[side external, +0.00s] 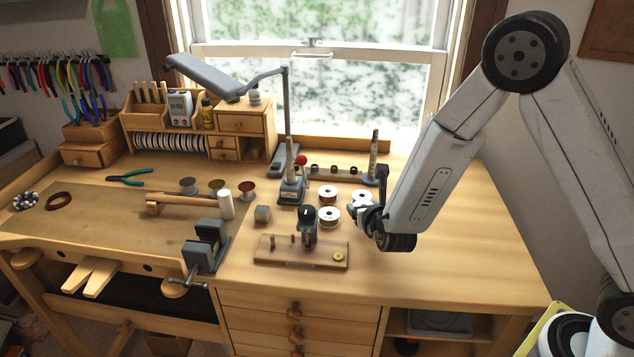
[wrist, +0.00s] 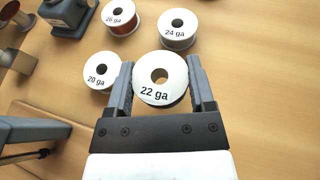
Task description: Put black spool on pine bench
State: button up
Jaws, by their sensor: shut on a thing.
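The black spool (wrist: 172,66), with a white top marked 22 ga and a dark edge below it, sits upright between the two fingers of my gripper (wrist: 160,88) in the wrist view. The fingers are shut on its sides. In the side view my gripper (side external: 368,218) is low over the right half of the bench, and the held spool is mostly hidden there. I cannot tell whether it touches the wood. The bench (side external: 450,240) is pale wood, with its top clear to the right of my gripper.
Spools marked 20 ga (wrist: 97,72), 26 ga (wrist: 117,14) and 24 ga (wrist: 178,24) stand close by. A wooden board with pegs (side external: 300,262) lies front left of my gripper. A vise (side external: 207,245) and a post stand (side external: 291,188) are farther left.

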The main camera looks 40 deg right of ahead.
jog(key=shift+f, duration=1.35)
jog(key=shift+f, duration=0.1)
jog(key=shift+f, duration=0.3)
jog(key=shift+s+f, duration=0.15)
jog(key=shift+f, duration=0.1)
jog(key=o, duration=1.2)
jog(key=shift+r, duration=0.2)
